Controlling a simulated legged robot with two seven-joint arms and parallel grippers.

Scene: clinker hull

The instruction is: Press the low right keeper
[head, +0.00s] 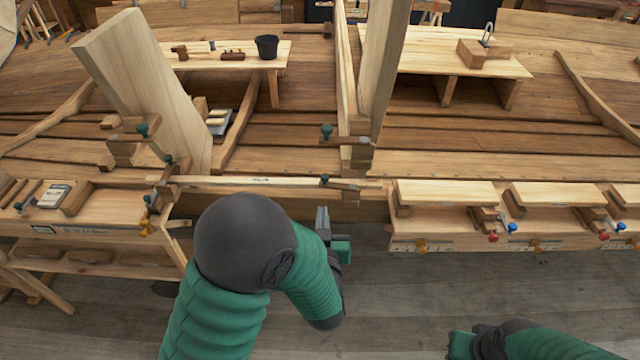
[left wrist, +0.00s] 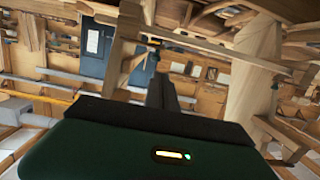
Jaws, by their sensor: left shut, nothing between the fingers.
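The low right keeper (head: 345,185) is a small wooden bar with a green knob. It sits at the right end of a pale horizontal batten (head: 255,181) on the hull. Another green-knobbed keeper (head: 327,132) is above it. My left gripper (head: 322,217) is shut and empty, a little below the low right keeper and apart from it in the picture. Its dark fingers (left wrist: 160,92) show in the left wrist view, pointing toward the batten. My right gripper (head: 461,345) is at the bottom edge, partly cut off; its fingers cannot be made out.
Upright planks (head: 145,85) stand on the left and at the centre. A bench with red and blue knobs (head: 440,240) is on the right, and a cluttered workbench (head: 90,215) on the left. The grey floor (head: 400,300) between them is clear.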

